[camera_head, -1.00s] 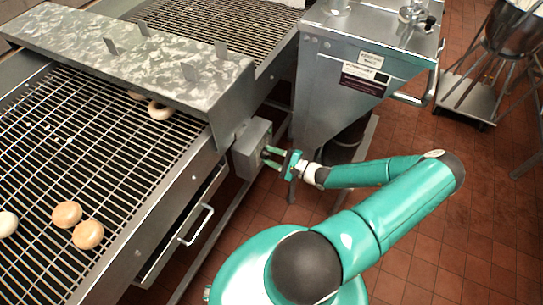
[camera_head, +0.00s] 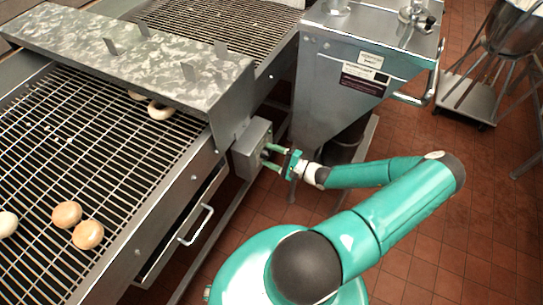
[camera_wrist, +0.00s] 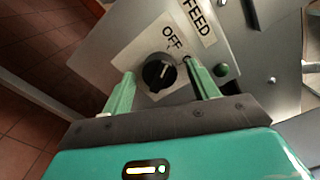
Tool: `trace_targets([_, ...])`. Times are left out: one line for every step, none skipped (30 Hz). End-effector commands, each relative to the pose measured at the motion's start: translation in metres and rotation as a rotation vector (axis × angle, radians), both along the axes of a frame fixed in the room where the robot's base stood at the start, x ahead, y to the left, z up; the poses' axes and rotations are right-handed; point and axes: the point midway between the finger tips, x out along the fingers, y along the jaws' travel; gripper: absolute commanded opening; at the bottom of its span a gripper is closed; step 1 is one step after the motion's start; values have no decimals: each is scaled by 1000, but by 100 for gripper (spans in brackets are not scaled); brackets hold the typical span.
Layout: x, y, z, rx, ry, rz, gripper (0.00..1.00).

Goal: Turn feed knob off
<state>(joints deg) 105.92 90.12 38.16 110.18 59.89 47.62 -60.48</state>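A second marking is partly hidden by the right finger. My gripper (camera_wrist: 160,69) is open, with one green finger on each side of the knob and visible gaps between. In the head view my gripper (camera_head: 268,157) is at the grey control box (camera_head: 249,146), and the knob is hidden there.
A wire conveyor (camera_head: 110,150) carries several ring-shaped and round doughs at left, under a metal hood (camera_head: 130,60). A steel hopper (camera_head: 335,90) stands close behind my gripper.

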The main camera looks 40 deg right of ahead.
Motion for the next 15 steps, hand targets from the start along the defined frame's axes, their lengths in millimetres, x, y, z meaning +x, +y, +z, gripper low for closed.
trace_targets([0, 0, 0, 0, 0, 0, 59])
trace_targets([0, 0, 0, 1, 0, 0, 59])
trace_targets([0, 0, 0, 1, 0, 1, 59])
trace_targets([0, 0, 0, 1, 0, 1, 59])
trace_targets([0, 0, 0, 1, 0, 1, 59])
trace_targets([0, 0, 0, 1, 0, 1, 59])
trace_targets([-1, 0, 0, 1, 0, 1, 59])
trace_targets([-1, 0, 0, 1, 0, 1, 59])
trace_targets([-3, -1, 0, 1, 0, 0, 59])
trace_targets([-5, -2, 0, 0, 1, 0, 59])
trace_targets([-8, -3, 0, 0, 1, 0, 59])
trace_targets([-13, -5, 0, -1, 1, 0, 59])
trace_targets([-17, -7, 0, -1, 1, 0, 59])
trace_targets([-22, -8, 0, -1, 2, -1, 59])
trace_targets([-29, -11, 0, 0, 2, -1, 59])
